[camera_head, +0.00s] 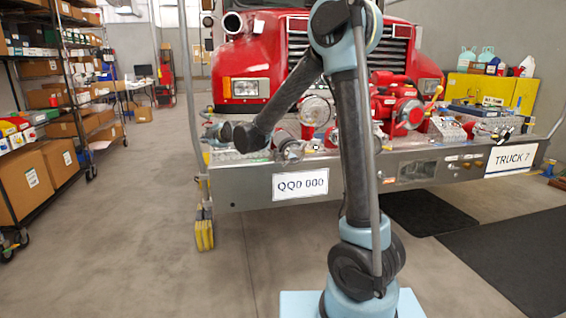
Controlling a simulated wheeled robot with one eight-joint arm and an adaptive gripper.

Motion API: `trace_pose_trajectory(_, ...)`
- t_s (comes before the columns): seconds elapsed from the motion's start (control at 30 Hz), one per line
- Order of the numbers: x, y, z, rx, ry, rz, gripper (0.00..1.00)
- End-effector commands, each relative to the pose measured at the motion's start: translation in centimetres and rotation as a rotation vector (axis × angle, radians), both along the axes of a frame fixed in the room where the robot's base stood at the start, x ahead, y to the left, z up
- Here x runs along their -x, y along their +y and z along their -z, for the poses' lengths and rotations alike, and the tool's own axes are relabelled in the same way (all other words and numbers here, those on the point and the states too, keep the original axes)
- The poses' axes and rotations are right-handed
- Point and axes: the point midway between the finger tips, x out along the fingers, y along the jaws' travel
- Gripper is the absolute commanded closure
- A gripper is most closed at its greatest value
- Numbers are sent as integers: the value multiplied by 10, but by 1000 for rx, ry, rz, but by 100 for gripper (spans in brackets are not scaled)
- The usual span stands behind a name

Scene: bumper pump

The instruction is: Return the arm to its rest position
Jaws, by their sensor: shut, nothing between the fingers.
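My arm stands in front of the truck. Its upright link rises to a light-blue elbow at the top of the view, and its dark forearm slopes down to the left. The forearm ends in a small dark and light-blue wrist over the left end of the truck's metal bumper (240,195). My gripper (211,131) is at this wrist end. It is small here, and its fingers are hard to make out. It appears shut, and I see nothing held in it. I cannot tell whether it touches the bumper deck.
A red truck (262,60) stands behind the bumper. Red pump fittings (402,108) and a hose coupling (289,150) sit on the bumper deck near my arm. Shelves with cardboard boxes (22,182) line the left. Yellow cabinet (525,98) at right. The floor (130,225) at left is clear.

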Motion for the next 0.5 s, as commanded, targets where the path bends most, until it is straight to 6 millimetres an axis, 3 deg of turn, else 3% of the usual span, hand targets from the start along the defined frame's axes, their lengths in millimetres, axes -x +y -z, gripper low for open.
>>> trace_pose_trajectory(0.27,9,-33,-2,-6,86,47,100)
trace_pose_trajectory(0.5,19,-79,-2,-17,184,114,100)
